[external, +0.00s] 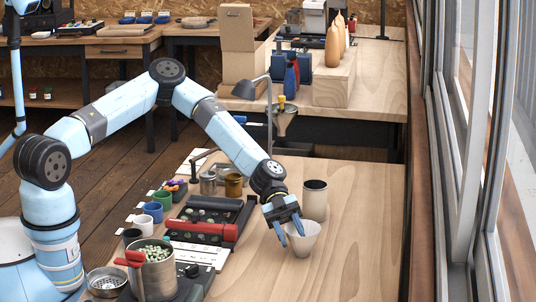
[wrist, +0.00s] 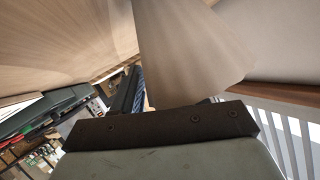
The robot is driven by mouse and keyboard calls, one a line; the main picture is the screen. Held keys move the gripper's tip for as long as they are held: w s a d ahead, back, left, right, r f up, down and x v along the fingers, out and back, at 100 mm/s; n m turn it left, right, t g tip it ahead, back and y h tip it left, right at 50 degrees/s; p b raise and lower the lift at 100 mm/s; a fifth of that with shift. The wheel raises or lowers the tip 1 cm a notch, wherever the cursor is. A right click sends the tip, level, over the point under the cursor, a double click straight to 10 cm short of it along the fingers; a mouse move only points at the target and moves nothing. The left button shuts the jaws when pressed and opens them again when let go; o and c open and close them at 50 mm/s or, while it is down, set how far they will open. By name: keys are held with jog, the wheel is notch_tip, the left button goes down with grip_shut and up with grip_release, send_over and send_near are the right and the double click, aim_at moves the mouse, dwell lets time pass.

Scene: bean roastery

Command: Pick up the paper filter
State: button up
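The paper filter (external: 306,243) shows in the external view as a white, cone-like cup standing on the near wooden table, right of its middle. My gripper (external: 291,237) points down at its left side. The two blue fingers are apart: one is outside the filter's left wall, the other at or over its rim. I cannot tell whether either touches it. In the wrist view a pale, fan-shaped surface, apparently the filter (wrist: 190,50), fills the upper middle, beside a dark finger and partly hiding the other. The filter's base is hidden there.
A cream canister (external: 315,203) stands just behind the filter. Left of my gripper are a dark tray with a red roller (external: 200,229), small cups (external: 153,211) and a bean-filled tin (external: 154,272). The table (external: 355,235) is clear to the right and front.

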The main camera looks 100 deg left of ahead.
grip_shut()
dwell(0.4)
